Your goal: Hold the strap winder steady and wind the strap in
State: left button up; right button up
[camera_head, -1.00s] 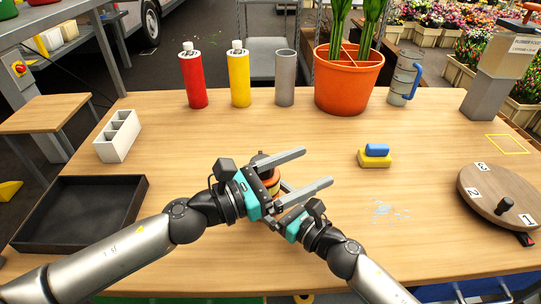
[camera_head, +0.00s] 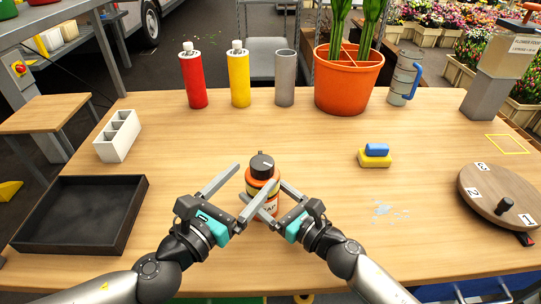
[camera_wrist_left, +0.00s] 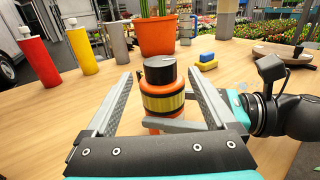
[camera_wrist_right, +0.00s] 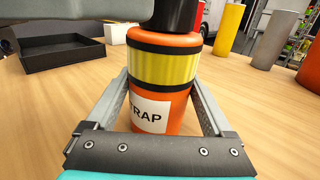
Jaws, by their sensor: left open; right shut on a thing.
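The strap winder (camera_head: 263,186) is an upright orange cylinder with a yellow band between black rings and a black knob (camera_head: 261,165) on top. A white label, partly readable as "RAP", faces my right wrist camera (camera_wrist_right: 151,116). My right gripper (camera_head: 261,189) is shut on the winder's body, one finger on each side. My left gripper (camera_head: 258,174) is open, its fingers to either side of the winder's upper part. In the left wrist view the knob (camera_wrist_left: 160,69) stands between the left fingers with gaps on both sides. No loose strap is clearly visible.
A black tray (camera_head: 80,240) and a white divided box (camera_head: 118,136) are at left. Red (camera_head: 193,80) and yellow (camera_head: 239,80) bottles, a grey cylinder (camera_head: 285,78) and an orange pot (camera_head: 347,85) line the back. A sponge (camera_head: 375,160) and a numbered turntable (camera_head: 500,190) are at right.

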aim_at(270, 157)
pick_arm(q)
jog(key=x, duration=0.8)
jog(key=shift+d, duration=0.15)
jog(key=c, duration=1.4)
